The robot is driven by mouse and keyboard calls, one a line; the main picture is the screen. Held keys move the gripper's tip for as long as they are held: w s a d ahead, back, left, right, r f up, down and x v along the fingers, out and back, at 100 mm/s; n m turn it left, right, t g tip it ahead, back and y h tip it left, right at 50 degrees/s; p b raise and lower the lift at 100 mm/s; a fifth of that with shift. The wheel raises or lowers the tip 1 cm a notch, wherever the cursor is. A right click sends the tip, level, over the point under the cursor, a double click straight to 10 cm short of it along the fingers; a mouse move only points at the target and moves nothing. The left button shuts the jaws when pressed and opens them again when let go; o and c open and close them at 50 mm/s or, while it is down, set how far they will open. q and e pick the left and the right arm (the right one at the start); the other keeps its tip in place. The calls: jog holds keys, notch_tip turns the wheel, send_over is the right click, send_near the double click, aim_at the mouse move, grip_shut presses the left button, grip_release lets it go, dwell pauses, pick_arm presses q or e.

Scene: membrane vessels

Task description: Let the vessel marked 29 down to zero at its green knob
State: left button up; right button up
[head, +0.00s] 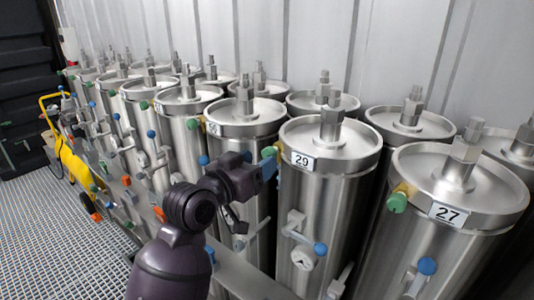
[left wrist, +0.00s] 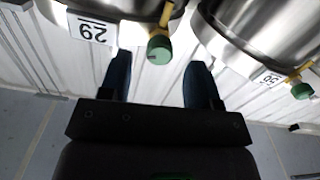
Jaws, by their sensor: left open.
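The vessel marked 29 (head: 325,200) is an upright steel cylinder with a flat lid and a white 29 label (head: 302,161). The label is upside down in the left wrist view (left wrist: 90,29). Its green knob (head: 268,152) is on a yellow fitting at the rim, left of the label in the head view. My left gripper (head: 268,168) is open, with blue fingers, beside this knob. In the left wrist view the green knob (left wrist: 159,48) appears between the two fingertips, slightly beyond them, with space on both sides. I cannot tell whether anything touches. My right gripper is not in view.
Vessel 27 (head: 440,240) with its own green knob (head: 397,202) stands to the right. Another vessel (head: 235,150) stands close on the left. Grated floor (head: 50,240) lies at lower left.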

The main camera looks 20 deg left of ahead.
aim_at(269, 154)
pick_arm(q)
jog(key=shift+x, duration=1.9)
jog(key=c, duration=0.9)
